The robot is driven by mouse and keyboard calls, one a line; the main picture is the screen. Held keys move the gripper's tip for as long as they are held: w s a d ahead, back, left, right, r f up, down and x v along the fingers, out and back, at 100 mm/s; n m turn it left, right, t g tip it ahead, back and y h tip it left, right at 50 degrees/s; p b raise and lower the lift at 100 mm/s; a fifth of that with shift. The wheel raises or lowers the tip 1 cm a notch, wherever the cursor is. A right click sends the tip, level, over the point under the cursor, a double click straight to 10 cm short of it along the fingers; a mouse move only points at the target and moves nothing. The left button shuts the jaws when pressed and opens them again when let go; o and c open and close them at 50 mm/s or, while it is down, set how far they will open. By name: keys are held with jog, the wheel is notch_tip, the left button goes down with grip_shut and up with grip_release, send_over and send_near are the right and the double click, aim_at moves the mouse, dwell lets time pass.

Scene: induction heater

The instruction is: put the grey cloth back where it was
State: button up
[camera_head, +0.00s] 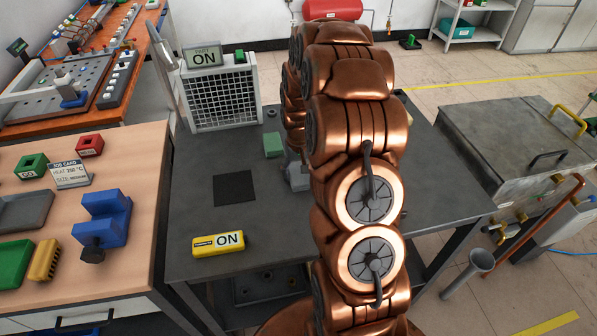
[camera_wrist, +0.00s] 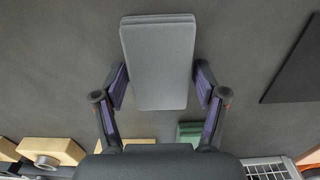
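The grey cloth (camera_wrist: 160,62) is a flat, folded pad in the wrist view. It lies between the two fingers of my gripper (camera_wrist: 160,82). In the head view my copper-coloured arm hides most of the gripper and the cloth, so the cloth's height over the dark table (camera_head: 215,155) is hard to tell. A flat black square (camera_head: 235,188) lies bare on the table, left of my gripper; it also shows at the right of the wrist view (camera_wrist: 300,70).
A green block (camera_head: 273,144) stands behind the black square, also seen in the wrist view (camera_wrist: 188,132). A grille unit (camera_head: 222,97) with an ON sign (camera_head: 205,57) stands at the back left. The table's right part is clear.

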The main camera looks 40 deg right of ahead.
aim_at(299, 172)
jog(key=shift+o, duration=1.1)
notch_tip(299, 172, up, 12)
jog(key=b, duration=0.4)
jog(key=s+a+r+n, duration=0.1)
jog(key=s+a+r, duration=0.1)
jog(key=s+a, duration=0.45)
jog(key=s+a+r+n, duration=0.2)
jog(key=s+a+r, duration=0.1)
jog(key=s+a, duration=0.4)
jog(key=s+a+f+g, duration=0.1)
jog(key=s+a, duration=0.3)
jog(key=s, duration=0.4)
jog(key=s+a+n, duration=0.1)
jog(key=s+a, duration=0.2)
jog(key=s, duration=0.6)
jog(key=shift+s+a+f+n+g, duration=0.2)
jog(key=shift+a+f+n+g, duration=0.1)
jog(key=shift+a+f+g, duration=0.1)
